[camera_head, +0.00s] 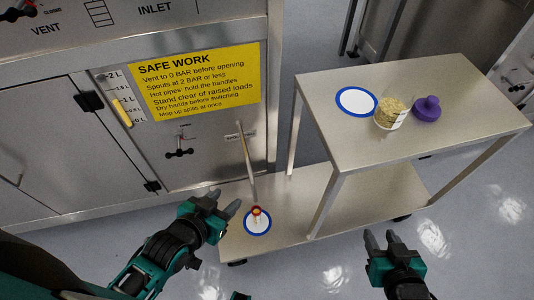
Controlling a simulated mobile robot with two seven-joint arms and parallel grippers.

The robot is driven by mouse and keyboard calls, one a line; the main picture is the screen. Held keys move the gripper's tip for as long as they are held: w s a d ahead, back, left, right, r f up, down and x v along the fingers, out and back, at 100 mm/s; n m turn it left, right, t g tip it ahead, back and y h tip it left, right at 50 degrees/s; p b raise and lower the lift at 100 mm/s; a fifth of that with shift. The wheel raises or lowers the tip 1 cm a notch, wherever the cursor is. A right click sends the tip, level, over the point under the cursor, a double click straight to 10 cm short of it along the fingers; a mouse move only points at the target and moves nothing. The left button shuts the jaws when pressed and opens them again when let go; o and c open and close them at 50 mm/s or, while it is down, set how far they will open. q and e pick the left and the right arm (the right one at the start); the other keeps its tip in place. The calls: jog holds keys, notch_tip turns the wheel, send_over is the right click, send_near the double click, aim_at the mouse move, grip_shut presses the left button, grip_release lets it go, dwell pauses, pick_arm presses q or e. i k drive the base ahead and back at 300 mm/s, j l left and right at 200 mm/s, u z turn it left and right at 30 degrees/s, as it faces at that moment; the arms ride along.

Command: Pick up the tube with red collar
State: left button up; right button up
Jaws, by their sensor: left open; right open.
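A small tube with a red collar (257,212) stands on a white disc with a blue rim (257,229) on the cart's lower shelf. A thin metal pipe (247,165) comes down from the cabinet front and ends just above the collar in the picture; I cannot tell whether they touch. My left gripper (225,202) is open and empty, a little left of the tube, its fingers pointing towards it. My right gripper (379,238) is open and empty, in front of the cart to the right, well apart from the tube.
The cart's upper shelf (340,125) holds another blue-rimmed disc (356,116), a clear cup of yellowish pieces (391,113) and a purple knobbed lid (427,109). A cart leg (325,205) stands right of the tube. The steel cabinet with a yellow sign (200,85) is behind.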

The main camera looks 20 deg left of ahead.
aim_at(256, 211)
jog(key=k+l, duration=0.2)
jog(key=k, duration=0.2)
jog(key=k+l, duration=0.2)
jog(key=k, duration=0.25)
jog(key=k+l, duration=0.25)
jog(key=k, duration=0.15)
jog(key=k+l, duration=0.2)
jog(key=k, duration=0.25)
